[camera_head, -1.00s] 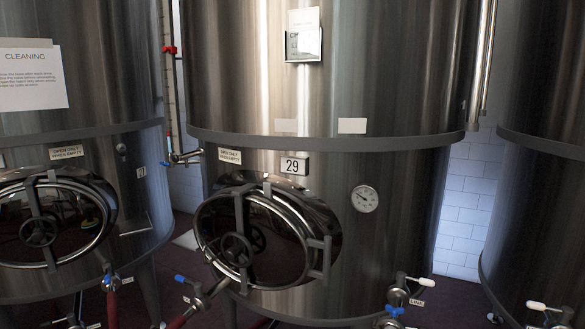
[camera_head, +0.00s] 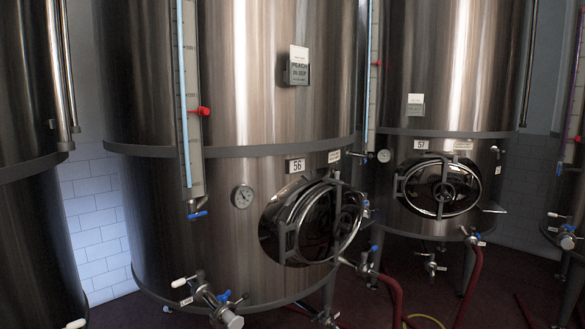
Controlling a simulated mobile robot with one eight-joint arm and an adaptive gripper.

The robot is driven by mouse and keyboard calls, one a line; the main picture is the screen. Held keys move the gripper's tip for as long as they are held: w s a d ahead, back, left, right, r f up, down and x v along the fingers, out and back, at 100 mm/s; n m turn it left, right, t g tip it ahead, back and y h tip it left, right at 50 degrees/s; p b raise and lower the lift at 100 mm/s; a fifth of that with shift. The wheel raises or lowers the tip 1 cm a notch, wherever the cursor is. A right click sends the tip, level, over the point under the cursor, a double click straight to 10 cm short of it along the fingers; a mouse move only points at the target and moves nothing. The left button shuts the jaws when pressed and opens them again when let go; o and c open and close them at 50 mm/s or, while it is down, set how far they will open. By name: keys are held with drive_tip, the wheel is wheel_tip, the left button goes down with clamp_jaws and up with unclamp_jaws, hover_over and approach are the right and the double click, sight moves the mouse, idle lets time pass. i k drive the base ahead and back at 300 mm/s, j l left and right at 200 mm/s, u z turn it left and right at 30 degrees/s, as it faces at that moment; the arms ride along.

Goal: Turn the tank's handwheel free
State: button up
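Two tanks with round manway doors show in the head view. The nearer tank, with number plate 56 (camera_head: 295,165), has a shiny door (camera_head: 300,222) with a dark handwheel (camera_head: 346,222) and a crossbar over it. The tank behind on the right, with plate 57 (camera_head: 420,144), has a similar door with a dark handwheel (camera_head: 447,192) at its middle. Both doors look closed. I cannot tell from here which wheel the task means. My gripper is not in view.
Valves with blue and white handles (camera_head: 211,298) stick out low at the front of tank 56. Red hoses (camera_head: 474,270) hang and lie on the dark floor (camera_head: 500,275) between the tanks. Sight-gauge tubes (camera_head: 188,100) run down the tank sides. Another tank (camera_head: 30,220) stands at the left edge.

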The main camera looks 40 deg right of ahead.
sight(338, 227)
drive_tip(key=z, duration=1.65)
drive_tip(key=i+l+z, duration=0.6)
drive_tip(key=i, duration=0.4)
drive_tip(key=l, duration=0.05)
